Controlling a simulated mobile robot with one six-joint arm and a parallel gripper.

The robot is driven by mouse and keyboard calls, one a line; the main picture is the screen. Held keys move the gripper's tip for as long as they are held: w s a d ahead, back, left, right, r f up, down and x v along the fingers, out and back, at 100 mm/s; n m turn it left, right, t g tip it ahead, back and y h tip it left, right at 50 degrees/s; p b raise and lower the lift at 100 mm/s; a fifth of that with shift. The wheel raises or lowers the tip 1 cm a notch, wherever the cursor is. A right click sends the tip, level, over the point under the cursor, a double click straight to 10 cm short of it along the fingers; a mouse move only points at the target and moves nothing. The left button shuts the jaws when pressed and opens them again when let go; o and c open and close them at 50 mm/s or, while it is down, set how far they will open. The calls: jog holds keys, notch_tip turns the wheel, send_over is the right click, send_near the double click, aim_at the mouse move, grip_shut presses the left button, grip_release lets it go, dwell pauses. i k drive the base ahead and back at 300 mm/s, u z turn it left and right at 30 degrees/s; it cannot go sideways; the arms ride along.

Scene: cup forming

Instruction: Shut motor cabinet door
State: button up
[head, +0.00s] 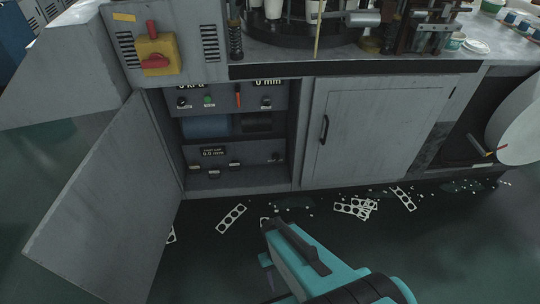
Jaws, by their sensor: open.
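The motor cabinet door (108,205) is a grey panel on the left. It stands swung wide open, out toward me and to the left, hinged at the left side of the cabinet opening. Inside the open cabinet (240,184) are a blue cylinder (206,127), a dark cylinder beside it, and panels with knobs and small labels. My gripper (268,262), at the end of my teal arm, is low in the middle of the view, right of the door and apart from it. Its fingers are partly hidden by the arm.
A second grey door (370,130) with a black handle (323,130) is shut to the right. A yellow switch box (158,54) with red handles sits above the opening. Punched paper strips (231,218) and scraps litter the dark floor. A large white roll (518,118) stands at right.

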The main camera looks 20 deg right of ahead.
aim_at(106, 233)
jog(key=z, duration=0.35)
jog(key=k, duration=0.2)
jog(key=u, duration=2.9)
jog(key=i, duration=1.05)
jog(key=u, duration=0.05)
